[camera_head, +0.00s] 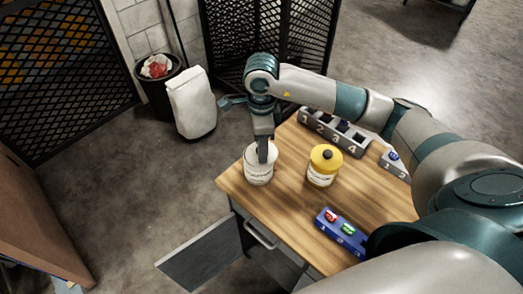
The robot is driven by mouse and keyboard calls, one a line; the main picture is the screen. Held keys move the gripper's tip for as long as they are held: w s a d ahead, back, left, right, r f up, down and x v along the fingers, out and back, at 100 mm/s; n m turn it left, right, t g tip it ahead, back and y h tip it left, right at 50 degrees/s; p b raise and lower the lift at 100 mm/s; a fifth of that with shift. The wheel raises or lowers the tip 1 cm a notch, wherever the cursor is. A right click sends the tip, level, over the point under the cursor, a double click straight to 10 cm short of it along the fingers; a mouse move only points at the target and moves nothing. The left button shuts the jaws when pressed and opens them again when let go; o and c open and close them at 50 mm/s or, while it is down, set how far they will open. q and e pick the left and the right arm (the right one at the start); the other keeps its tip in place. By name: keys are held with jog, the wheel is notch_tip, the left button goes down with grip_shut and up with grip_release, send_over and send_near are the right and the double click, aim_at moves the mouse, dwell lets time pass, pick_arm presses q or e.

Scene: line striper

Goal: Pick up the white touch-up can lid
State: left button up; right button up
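A white can (258,174) with printed text on its side stands upright near the left corner of the wooden table. Its pale top (251,153) is partly hidden by my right gripper (263,158). That gripper points straight down, with its dark fingertips at the can's top. I see the fingers as one narrow dark shape, so I cannot tell whether they are open or shut on a lid or knob. No separate white lid shows elsewhere on the table. My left gripper is not in view.
A yellow-topped can (324,171) with a dark knob stands right of the white can. A numbered grey rack (334,132) lies behind it, and a blue numbered tray (341,231) in front. A cabinet door (201,256) hangs open below the table.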

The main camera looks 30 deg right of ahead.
dwell(0.3)
grip_shut()
jog(key=shift+r, duration=0.1)
jog(key=shift+r+b, duration=0.7)
jog(key=shift+r, duration=0.05)
notch_tip(320, 180, up, 2)
jog(key=shift+r+b, duration=0.15)
jog(key=shift+b, duration=0.55)
jog(key=s+d+r+b, duration=0.3)
jog(key=s+d+r, duration=0.3)
jog(key=s, duration=0.4)
jog(key=shift+d+r+b, duration=0.15)
jog(key=shift+r+b, duration=0.25)
jog(key=shift+r, duration=0.15)
jog(key=shift+w, duration=0.1)
